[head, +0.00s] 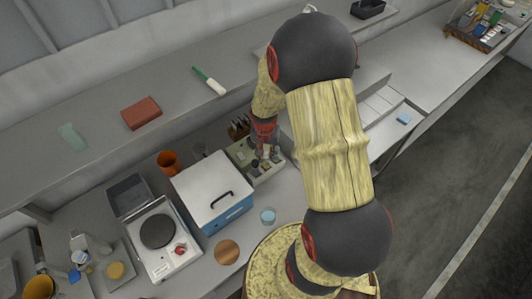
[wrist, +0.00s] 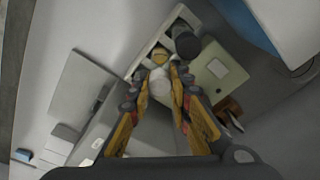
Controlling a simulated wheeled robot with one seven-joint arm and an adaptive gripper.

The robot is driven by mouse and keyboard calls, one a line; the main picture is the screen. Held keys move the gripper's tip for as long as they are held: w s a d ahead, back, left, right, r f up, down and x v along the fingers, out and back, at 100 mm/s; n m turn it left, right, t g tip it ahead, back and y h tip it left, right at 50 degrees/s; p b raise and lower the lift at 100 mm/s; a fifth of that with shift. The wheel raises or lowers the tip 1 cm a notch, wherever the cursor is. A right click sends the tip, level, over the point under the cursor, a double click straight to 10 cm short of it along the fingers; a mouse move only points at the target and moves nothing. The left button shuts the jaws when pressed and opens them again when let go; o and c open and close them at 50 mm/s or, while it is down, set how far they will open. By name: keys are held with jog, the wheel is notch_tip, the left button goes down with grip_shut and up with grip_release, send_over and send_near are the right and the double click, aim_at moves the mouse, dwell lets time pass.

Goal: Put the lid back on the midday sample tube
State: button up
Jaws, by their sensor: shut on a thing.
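My gripper (wrist: 159,76) is shut on a pale round piece (wrist: 160,88), which looks like a lid, in the wrist view. The piece sits between the fingertips, over a light rack (wrist: 146,60). A yellow-topped tube (wrist: 160,54) and a larger dark-capped one (wrist: 187,45) stand beyond the fingertips. I cannot tell which tube is the midday one, or whether the held piece touches anything. In the head view my gripper (head: 265,150) points down at the grey-green tray and rack area (head: 247,158); the small parts there are partly hidden by my arm.
A blue box with a white handled lid (head: 205,185) stands left of the rack. A shelf behind holds a red block (head: 141,113).

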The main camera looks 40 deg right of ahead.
jog(key=o, duration=0.8)
jog(key=shift+o, duration=0.2)
jog(key=o, duration=0.4)
jog(key=shift+c, duration=0.2)
jog(key=shift+o, duration=0.3)
jog(key=shift+r, duration=0.15)
jog(key=shift+r+p, duration=2.15)
jog(key=shift+r, duration=1.25)
jog(key=shift+c, duration=0.3)
grip_shut()
